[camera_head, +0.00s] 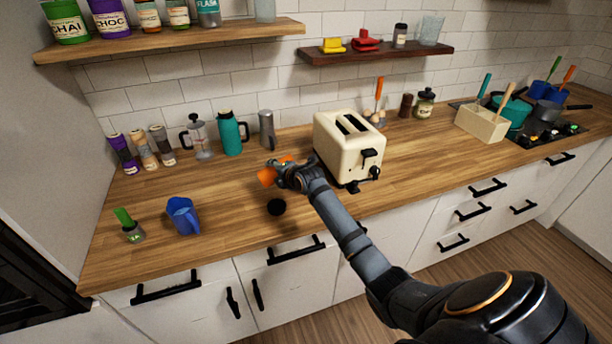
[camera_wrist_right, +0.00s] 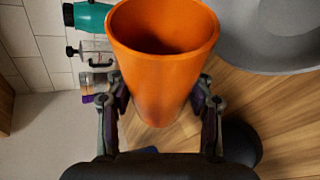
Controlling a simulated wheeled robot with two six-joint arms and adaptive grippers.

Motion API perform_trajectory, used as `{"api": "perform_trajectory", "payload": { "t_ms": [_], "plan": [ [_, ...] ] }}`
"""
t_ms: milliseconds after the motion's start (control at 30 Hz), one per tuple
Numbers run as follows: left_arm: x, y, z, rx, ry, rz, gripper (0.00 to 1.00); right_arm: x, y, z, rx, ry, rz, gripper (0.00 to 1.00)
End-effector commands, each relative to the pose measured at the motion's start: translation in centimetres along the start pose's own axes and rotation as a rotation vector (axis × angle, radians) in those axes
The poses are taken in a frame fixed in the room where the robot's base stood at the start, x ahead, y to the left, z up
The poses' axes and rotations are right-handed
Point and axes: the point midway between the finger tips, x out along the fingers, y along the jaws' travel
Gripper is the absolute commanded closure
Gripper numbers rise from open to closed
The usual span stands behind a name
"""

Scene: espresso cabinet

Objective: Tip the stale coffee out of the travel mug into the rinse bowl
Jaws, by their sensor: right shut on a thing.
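The orange travel mug (camera_wrist_right: 158,75) is held between the fingers of my right gripper (camera_wrist_right: 160,108). Its open mouth and dark inside face the right wrist camera. In the head view the mug (camera_head: 267,177) shows only as a small orange part left of my right gripper (camera_head: 287,177), which hides the rest; it looks tilted well over. A large grey rounded shape, apparently the rinse bowl (camera_wrist_right: 275,48), is beside the mug's mouth in the right wrist view, cut off by the edge. I cannot make out the bowl in the head view. My left gripper is not in view.
A cream toaster (camera_head: 345,147) stands close right of my gripper. A teal flask (camera_head: 231,133) and a french press (camera_head: 198,138) stand behind. A blue pitcher (camera_head: 183,216) is at left, with bare counter between.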

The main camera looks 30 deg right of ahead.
Motion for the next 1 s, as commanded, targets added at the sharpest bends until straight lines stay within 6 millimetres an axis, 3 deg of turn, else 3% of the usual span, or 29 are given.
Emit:
{"api": "perform_trajectory", "payload": {
  "t_ms": [1000],
  "plan": [
    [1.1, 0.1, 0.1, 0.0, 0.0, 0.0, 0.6, -0.4, 0.1, 0.9, 0.117, 0.051, 0.051, 0.89]
  ]
}}
